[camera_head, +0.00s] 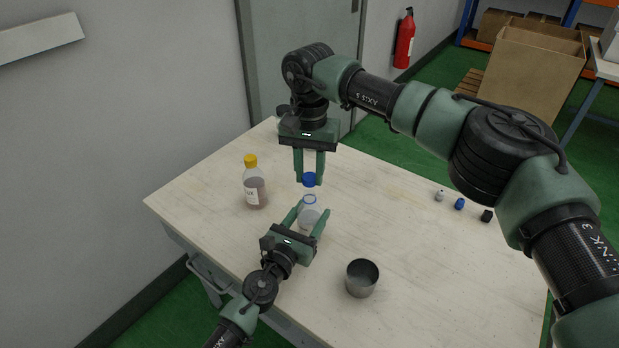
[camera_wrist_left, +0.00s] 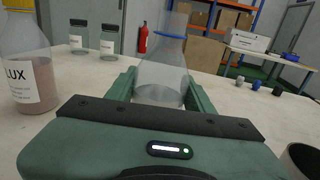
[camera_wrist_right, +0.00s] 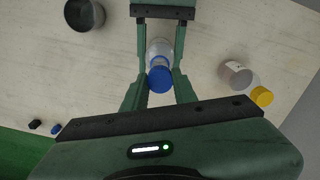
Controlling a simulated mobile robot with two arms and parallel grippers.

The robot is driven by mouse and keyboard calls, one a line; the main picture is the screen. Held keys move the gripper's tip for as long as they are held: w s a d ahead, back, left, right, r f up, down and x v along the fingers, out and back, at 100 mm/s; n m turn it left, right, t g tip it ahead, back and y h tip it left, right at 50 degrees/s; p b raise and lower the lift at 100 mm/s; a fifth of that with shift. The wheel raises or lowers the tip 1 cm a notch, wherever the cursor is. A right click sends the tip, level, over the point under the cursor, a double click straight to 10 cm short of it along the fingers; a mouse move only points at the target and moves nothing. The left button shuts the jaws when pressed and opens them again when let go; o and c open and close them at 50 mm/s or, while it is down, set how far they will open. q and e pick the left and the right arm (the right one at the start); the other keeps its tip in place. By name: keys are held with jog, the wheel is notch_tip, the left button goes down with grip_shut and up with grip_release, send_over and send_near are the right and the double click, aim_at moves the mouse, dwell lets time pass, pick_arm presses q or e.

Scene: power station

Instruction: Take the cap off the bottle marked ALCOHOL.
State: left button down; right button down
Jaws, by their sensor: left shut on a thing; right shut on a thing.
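A clear bottle (camera_head: 309,217) with a blue ring at its neck stands upright on the table; it also shows in the left wrist view (camera_wrist_left: 163,75). I cannot read its label. My left gripper (camera_head: 309,216) is shut around its body from the near side. The cap also shows in the right wrist view (camera_wrist_right: 160,79).
A yellow-capped bottle (camera_head: 255,187), with a label ending in LUX, stands left. A metal cup (camera_head: 362,278) stands at the front right. Several small dark and light objects (camera_head: 459,203) lie at the right. Clear jars (camera_wrist_left: 107,40) stand at the back. Open table lies between.

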notch_tip(320, 180, up, 2)
pick_arm(q)
jog(key=shift+c, duration=2.4)
grip_release()
